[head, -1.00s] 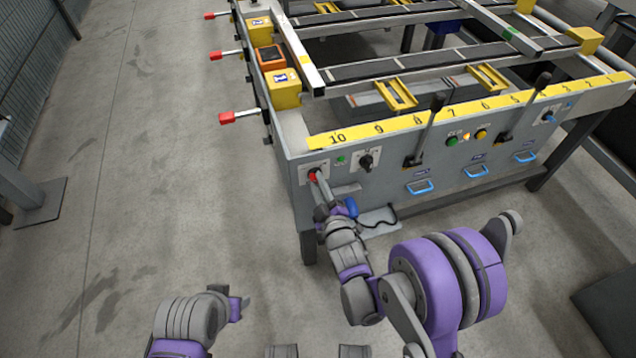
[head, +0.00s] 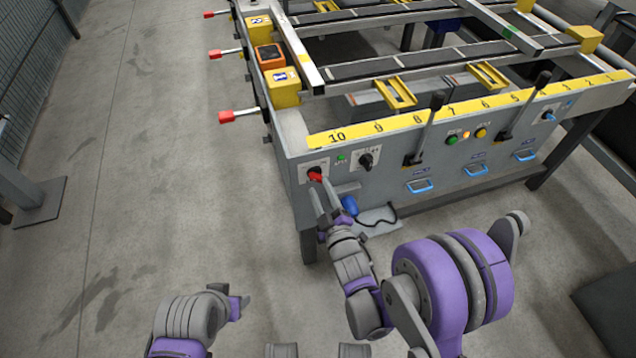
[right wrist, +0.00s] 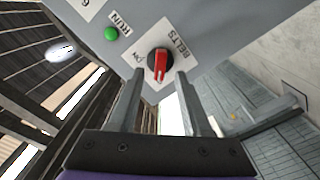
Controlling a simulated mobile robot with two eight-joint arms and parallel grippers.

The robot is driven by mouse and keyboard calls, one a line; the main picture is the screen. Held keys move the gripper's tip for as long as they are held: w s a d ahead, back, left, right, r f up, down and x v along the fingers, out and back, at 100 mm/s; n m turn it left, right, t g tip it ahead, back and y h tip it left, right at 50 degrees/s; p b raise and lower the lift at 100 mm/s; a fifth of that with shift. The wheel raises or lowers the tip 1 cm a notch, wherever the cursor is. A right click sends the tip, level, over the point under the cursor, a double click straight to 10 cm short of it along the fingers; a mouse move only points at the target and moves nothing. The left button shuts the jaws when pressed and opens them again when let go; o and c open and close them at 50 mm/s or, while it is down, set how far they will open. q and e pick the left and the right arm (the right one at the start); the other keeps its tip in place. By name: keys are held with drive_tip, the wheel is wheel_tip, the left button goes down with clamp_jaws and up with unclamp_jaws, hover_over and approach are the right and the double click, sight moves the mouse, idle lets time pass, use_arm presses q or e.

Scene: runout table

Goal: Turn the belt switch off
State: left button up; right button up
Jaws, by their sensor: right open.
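The belt switch is a red rotary knob on a black base (head: 315,174), on a white plate at the left end of the table's grey front panel. In the right wrist view the knob (right wrist: 159,64) shows next to the words BELTS and ON, its red handle pointing down the picture with a white mark at its lower end. My right gripper (head: 321,192) is open just in front of the knob. In the right wrist view its fingers (right wrist: 159,84) stand on either side below the knob, apart from the handle.
A green RUN lamp (right wrist: 111,33) and a black rotary knob (head: 366,160) sit right of the switch. Black levers (head: 427,125) and blue handles (head: 420,187) lie farther right. Red-tipped rods (head: 240,115) stick out at the left.

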drive_tip(key=b+v, duration=0.2)
drive_tip(key=v, duration=0.5)
drive_tip(key=shift+s+d, duration=0.15)
drive_tip(key=shift+s, duration=0.2)
